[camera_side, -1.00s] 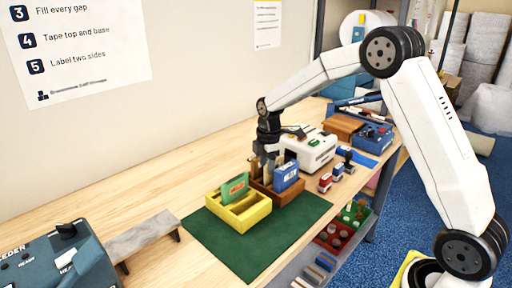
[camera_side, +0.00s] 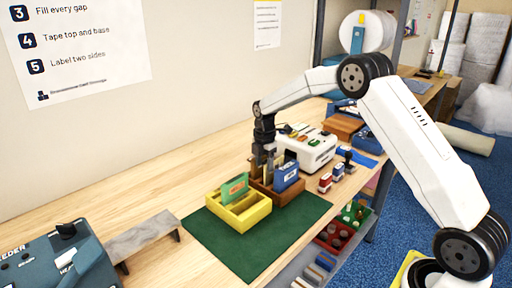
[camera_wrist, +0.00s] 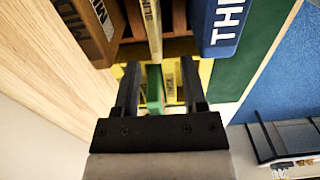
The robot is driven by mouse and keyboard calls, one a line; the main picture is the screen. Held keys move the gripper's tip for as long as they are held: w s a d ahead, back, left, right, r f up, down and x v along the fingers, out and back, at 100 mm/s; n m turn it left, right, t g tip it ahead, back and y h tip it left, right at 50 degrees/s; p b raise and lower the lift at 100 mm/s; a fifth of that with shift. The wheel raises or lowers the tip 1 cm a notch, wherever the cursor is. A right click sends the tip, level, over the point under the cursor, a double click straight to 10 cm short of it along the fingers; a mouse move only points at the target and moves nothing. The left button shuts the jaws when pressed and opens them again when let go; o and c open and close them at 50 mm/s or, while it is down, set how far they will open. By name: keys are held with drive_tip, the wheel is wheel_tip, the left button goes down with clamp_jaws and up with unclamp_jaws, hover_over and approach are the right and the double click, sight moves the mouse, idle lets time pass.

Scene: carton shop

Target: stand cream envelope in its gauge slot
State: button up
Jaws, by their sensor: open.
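The cream envelope (camera_wrist: 153,28) stands on edge in the wrist view, between a brown envelope (camera_wrist: 88,25) and a blue envelope (camera_wrist: 221,22). In the side view the blue envelope (camera_side: 287,174) stands in a brown wooden holder (camera_side: 287,197); my fingers partly hide the cream one. My gripper (camera_wrist: 160,66) is open, with its fingers apart and the cream envelope in line with the gap. In the side view my gripper (camera_side: 265,165) is low over the brown holder. A yellow slotted gauge (camera_side: 243,218) in front holds a green envelope (camera_side: 235,187) upright.
A green mat (camera_side: 260,245) lies under both holders, with free room at its front. A white machine (camera_side: 306,147) and small stamps (camera_side: 326,183) stand behind and to the right. A grey bench-like stand (camera_side: 138,238) is at left. Bare wood lies left of the mat.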

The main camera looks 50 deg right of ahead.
drive_tip(key=shift+f, duration=0.25)
drive_tip(key=shift+w+d+f, duration=0.1)
drive_tip(key=shift+f, duration=1.15)
drive_tip(key=shift+d+f, duration=0.1)
drive_tip(key=shift+f, duration=1.1)
drive_tip(key=shift+c, duration=0.2)
clamp_jaws()
